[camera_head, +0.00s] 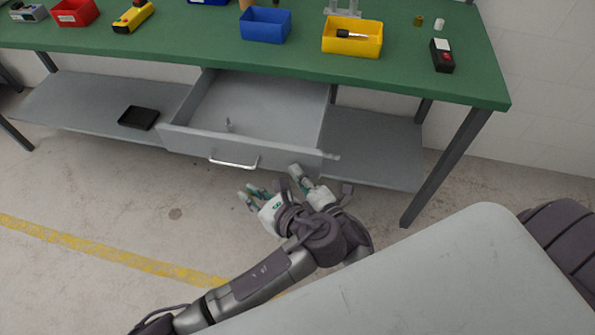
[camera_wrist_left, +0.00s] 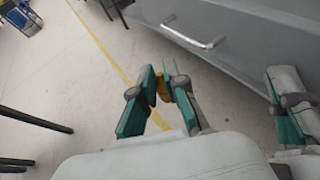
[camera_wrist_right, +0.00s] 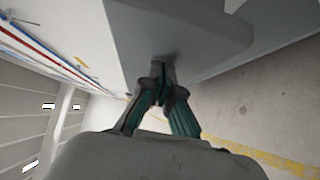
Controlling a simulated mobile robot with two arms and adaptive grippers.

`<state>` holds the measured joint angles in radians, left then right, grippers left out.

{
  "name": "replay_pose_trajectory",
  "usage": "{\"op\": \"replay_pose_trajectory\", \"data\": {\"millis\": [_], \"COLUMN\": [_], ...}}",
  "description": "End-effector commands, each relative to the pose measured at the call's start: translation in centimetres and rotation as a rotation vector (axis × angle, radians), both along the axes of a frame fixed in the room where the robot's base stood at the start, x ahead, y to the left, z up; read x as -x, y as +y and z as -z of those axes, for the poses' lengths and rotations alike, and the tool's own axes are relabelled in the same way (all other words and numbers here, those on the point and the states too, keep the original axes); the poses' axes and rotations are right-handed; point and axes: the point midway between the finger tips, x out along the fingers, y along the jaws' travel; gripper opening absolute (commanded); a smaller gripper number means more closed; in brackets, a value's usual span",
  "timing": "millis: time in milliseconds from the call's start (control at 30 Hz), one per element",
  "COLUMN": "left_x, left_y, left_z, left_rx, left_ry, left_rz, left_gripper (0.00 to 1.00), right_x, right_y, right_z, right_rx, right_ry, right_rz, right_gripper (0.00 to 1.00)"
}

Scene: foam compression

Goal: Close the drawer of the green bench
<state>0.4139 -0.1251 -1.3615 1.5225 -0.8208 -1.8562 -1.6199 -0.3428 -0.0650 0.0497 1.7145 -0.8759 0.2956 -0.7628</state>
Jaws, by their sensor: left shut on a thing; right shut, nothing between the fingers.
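The green bench (camera_head: 200,48) has a grey drawer (camera_head: 285,105) that stands pulled out towards me. Its bar handle (camera_head: 233,163) is on the front panel and shows in the left wrist view (camera_wrist_left: 195,38).
Blue (camera_head: 265,26), yellow (camera_head: 352,38) and red (camera_head: 74,12) bins and a black device (camera_head: 442,56) stand on the bench top. A black tray (camera_head: 138,118) lies on the lower shelf (camera_head: 80,105). A bench leg (camera_head: 445,165) stands at right. The floor at left is clear.

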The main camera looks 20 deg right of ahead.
Motion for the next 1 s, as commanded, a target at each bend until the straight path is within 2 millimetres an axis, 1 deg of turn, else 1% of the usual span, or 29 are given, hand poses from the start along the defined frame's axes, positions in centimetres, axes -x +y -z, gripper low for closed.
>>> {"op": "replay_pose_trajectory", "data": {"millis": [267, 367, 467, 567, 667, 867, 1000], "left_x": [0.0, 0.0, 0.0, 0.0, 0.0, 0.0, 0.0], "left_y": [0.0, 0.0, 0.0, 0.0, 0.0, 0.0, 0.0], "left_z": [0.0, 0.0, 0.1, 0.2, 0.3, 1.2, 2.2], "left_rx": [0.000, 0.000, 0.000, 0.000, 0.000, 0.000, 0.000], "left_ry": [0.000, 0.000, 0.000, 0.000, 0.000, 0.000, 0.000], "left_rz": [0.000, 0.000, 0.000, 0.000, 0.000, 0.000, 0.000], "left_gripper": [0.00, 0.00, 0.00, 0.00, 0.00, 0.00, 0.00], "right_x": [0.0, -0.3, -1.1, -2.4, -4.1, -8.5, -11.7], "right_y": [0.0, -0.3, -0.8, -1.7, -3.0, -6.3, -8.6], "right_z": [0.0, 0.0, 0.0, 0.0, 0.0, 0.1, 0.2], "right_rx": [0.000, 0.000, 0.000, 0.004, 0.005, 0.005, 0.005], "right_ry": [0.000, 0.000, 0.000, -0.002, -0.003, -0.004, -0.004], "right_rz": [0.000, 0.000, 0.000, 0.000, -0.001, 0.001, 0.002], "right_gripper": [0.00, 0.00, 0.00, 0.00, 0.00, 0.00, 0.00]}}
